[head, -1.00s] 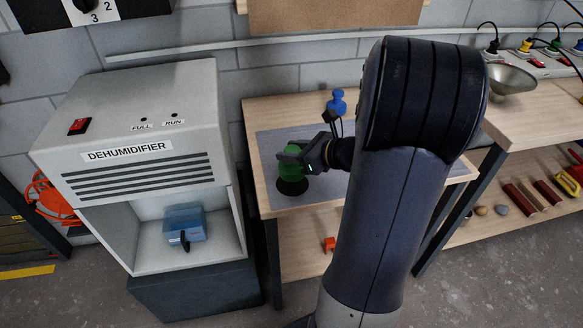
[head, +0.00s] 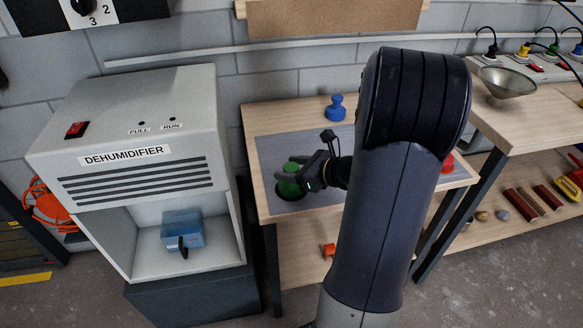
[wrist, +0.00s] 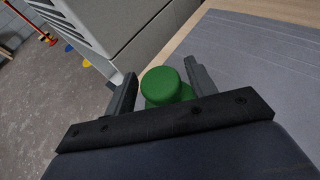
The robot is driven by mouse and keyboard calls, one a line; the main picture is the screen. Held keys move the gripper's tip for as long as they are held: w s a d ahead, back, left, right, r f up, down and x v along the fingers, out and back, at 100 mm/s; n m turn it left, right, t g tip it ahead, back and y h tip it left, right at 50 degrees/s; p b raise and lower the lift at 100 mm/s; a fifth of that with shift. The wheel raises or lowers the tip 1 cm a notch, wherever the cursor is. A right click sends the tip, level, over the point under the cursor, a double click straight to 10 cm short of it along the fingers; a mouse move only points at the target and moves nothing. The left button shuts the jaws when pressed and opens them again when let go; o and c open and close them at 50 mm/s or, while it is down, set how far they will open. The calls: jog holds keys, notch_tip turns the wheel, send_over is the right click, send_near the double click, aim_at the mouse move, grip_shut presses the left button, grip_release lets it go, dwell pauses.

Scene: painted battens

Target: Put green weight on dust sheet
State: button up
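The green weight (head: 289,184) is upright over a dark round patch on the grey dust sheet (head: 325,148), towards the left front of the table. It looks at or very near the sheet; contact is hard to tell. My gripper (head: 294,174) comes from the right, its fingers on either side of the weight. The weight's base is partly hidden there.
A blue weight (head: 335,108) stands behind, at the sheet's far side. A red object (head: 447,164) shows at the right, partly behind my arm. The dehumidifier (head: 130,155) stands left of the table (head: 262,118). The sheet between the green and blue weights looks clear.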

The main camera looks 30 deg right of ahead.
jog(key=shift+o, duration=0.5)
jog(key=shift+r, duration=0.25)
jog(key=p+v, duration=0.1)
jog(key=v, duration=1.1)
jog(key=shift+f, duration=0.15)
dwell(1.7)
